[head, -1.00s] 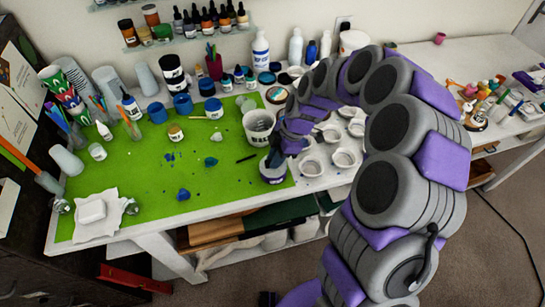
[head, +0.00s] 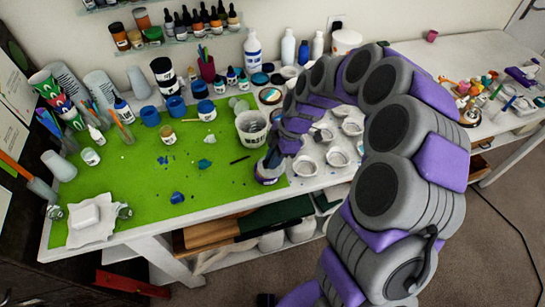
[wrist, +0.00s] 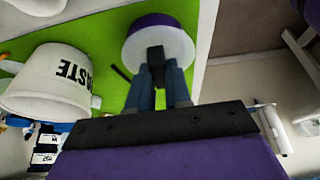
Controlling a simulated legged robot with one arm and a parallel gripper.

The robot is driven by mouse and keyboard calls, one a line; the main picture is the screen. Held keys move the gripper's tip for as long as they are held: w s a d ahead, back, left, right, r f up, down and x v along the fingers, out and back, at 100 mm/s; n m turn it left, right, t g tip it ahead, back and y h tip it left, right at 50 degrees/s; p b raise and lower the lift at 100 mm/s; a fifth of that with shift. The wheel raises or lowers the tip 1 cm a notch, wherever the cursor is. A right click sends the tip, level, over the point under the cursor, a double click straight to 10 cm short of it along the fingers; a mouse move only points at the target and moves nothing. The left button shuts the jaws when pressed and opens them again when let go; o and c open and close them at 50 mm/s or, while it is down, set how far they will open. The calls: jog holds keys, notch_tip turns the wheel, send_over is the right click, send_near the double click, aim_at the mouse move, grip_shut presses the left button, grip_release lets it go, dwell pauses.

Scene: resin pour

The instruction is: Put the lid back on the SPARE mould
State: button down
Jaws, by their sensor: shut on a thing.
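My gripper (wrist: 158,85) is shut on the small dark knob (wrist: 156,54) of a round white lid (wrist: 178,48) in the wrist view. Purple shows beyond the white face. In the head view my gripper (head: 277,158) is at the right front of the green mat, over a small purple and white round piece (head: 267,176) with a pale label too small to read. My fingers cover part of it. I cannot tell whether the lid is seated on a mould or held just above one.
The white WASTE cup (head: 252,128) stands close behind my gripper; it also shows in the wrist view (wrist: 50,85). Several white cups (head: 306,166) stand to the right. The green mat (head: 130,190) is largely clear at front, with blue spills.

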jog(key=shift+a, duration=0.15)
jog(key=shift+a+f, duration=0.1)
jog(key=shift+a, duration=0.35)
jog(key=shift+a, duration=0.25)
dwell(0.3)
jog(key=shift+d+f+b, duration=0.2)
jog(key=shift+b, duration=0.3)
dwell(0.9)
dwell(0.4)
jog(key=c, duration=0.5)
grip_release()
jog(key=shift+r, duration=0.1)
